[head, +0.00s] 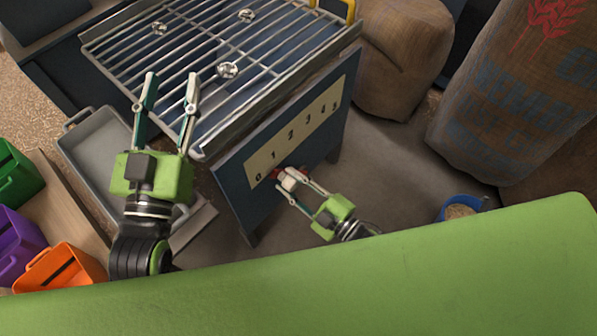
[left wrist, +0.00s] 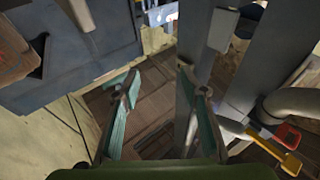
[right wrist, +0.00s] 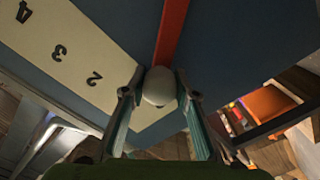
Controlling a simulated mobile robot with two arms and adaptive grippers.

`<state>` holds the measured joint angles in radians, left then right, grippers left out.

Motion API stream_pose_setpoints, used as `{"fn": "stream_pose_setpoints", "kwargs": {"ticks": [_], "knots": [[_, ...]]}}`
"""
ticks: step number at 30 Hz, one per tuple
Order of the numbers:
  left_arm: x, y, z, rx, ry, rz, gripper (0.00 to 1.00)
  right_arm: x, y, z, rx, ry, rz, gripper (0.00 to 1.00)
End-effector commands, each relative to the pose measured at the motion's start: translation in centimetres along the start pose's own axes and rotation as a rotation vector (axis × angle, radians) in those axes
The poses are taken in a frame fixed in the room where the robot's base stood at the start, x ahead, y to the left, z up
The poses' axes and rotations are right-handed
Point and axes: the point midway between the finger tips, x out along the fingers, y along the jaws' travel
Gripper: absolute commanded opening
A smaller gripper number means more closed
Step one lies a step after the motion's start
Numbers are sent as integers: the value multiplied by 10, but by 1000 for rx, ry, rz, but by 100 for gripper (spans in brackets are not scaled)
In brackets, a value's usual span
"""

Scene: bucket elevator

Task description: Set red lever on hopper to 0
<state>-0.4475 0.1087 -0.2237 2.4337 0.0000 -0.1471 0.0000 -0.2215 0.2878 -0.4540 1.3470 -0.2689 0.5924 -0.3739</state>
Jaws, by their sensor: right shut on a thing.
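The hopper (head: 235,190) is a dark blue box under a metal grate. A pale scale plate numbered 0 to 5 (head: 300,130) is on its side. The red lever (head: 279,172) shows just below the plate, near the 0–1 end, mostly hidden by my right gripper (head: 289,180). In the right wrist view, the lever is a red bar (right wrist: 172,30) ending in a white knob (right wrist: 160,86). My right gripper's fingers are shut on this knob. The exact number it points at cannot be told. My left gripper (head: 171,83) is open and empty, above the grate's left edge.
The metal grate (head: 215,60) covers the hopper top. A grey tray (head: 85,130) lies at left, beside green, purple and orange bins (head: 65,268). Large sacks (head: 525,90) stand at right, with a small blue bucket (head: 462,207) in front. Floor right of the hopper is clear.

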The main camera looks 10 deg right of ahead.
Motion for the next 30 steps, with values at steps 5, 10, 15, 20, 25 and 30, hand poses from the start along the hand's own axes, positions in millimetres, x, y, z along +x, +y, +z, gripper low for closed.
{"fn": "stream_pose_setpoints", "kwargs": {"ticks": [5,10,15,20,25,30], "knots": [[0,2,-16,-3,77,4,40,0,-13,-1,-60,1,-1,0],[0,3,-24,-4,113,6,40,0,-17,-2,-91,1,-2,0],[0,3,-26,-4,122,6,40,-1,-19,-2,-101,1,-4,0],[0,3,-26,-4,122,6,40,-1,-20,-2,-102,1,-6,0],[0,3,-25,-4,121,7,40,-1,-20,-2,-102,0,-7,45],[0,3,-25,-4,121,7,40,-1,-18,-2,-101,0,-4,45]]}}
